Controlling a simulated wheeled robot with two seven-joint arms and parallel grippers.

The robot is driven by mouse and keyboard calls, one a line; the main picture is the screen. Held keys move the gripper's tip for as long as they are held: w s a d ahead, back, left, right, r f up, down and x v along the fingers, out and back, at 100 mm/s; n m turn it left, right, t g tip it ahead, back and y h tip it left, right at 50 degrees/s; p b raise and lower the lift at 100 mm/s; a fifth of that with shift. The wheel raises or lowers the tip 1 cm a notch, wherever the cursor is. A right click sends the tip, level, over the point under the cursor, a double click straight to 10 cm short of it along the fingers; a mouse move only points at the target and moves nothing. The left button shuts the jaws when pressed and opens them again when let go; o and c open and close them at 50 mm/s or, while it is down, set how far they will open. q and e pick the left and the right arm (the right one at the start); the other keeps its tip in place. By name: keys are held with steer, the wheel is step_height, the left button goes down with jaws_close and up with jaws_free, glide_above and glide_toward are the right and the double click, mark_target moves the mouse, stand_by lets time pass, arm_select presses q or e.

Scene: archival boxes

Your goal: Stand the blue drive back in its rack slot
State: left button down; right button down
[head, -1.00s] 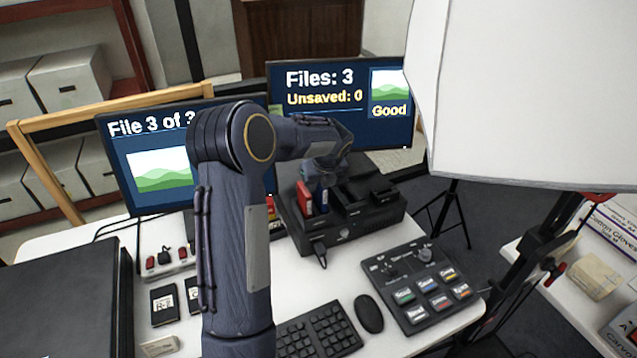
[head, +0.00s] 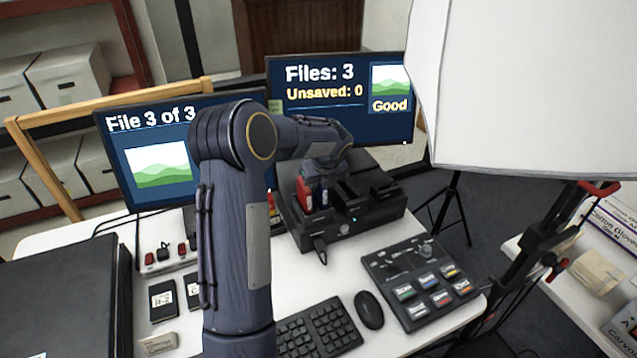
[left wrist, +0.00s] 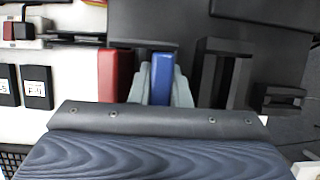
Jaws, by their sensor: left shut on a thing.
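The blue drive (left wrist: 162,78) is upright between the fingers of my left gripper (left wrist: 163,92), which is shut on it. In the head view the blue drive (head: 323,192) shows as a thin strip under my left gripper (head: 324,172), at the left part of the black rack (head: 345,231). Its lower end appears to be down at a rack slot, but the depth is hidden. The red drive (head: 305,195) stands just left of it, and also shows in the left wrist view (left wrist: 115,76). My right gripper is out of view.
Empty-looking black slots (left wrist: 220,72) lie right of the blue drive. A button panel (head: 424,285), mouse (head: 369,310) and keyboard (head: 318,329) are in front. Two monitors (head: 340,100) stand behind. A large white panel (head: 535,90) hangs at the upper right.

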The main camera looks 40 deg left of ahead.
arm_select(q)
steer(key=shift+f, duration=0.1)
steer(key=c, duration=1.3)
jaws_free()
steer(key=shift+v, duration=3.95)
steer(key=shift+s, duration=0.1)
steer(key=s+d+r+n+t+h, duration=0.1)
steer(key=s+d+r+n+h, duration=0.1)
steer(key=s+d+r+n, duration=0.45)
steer(key=s+d+f+n+t+h, duration=0.1)
steer(key=s+d+n+h, duration=0.1)
steer(key=s+d+n, duration=0.3)
steer(key=s+d+f+n+h, duration=0.1)
steer(key=s+d+n, duration=0.4)
steer(key=s, duration=0.5)
steer(key=s+d+f+n+t+h, duration=0.1)
steer(key=s+d+f+n+h, duration=0.1)
steer(key=s+d+n, duration=0.4)
steer(key=shift+s+n+t+h, duration=0.35)
steer(key=shift+s+n, duration=0.4)
steer(key=shift+n, duration=0.6)
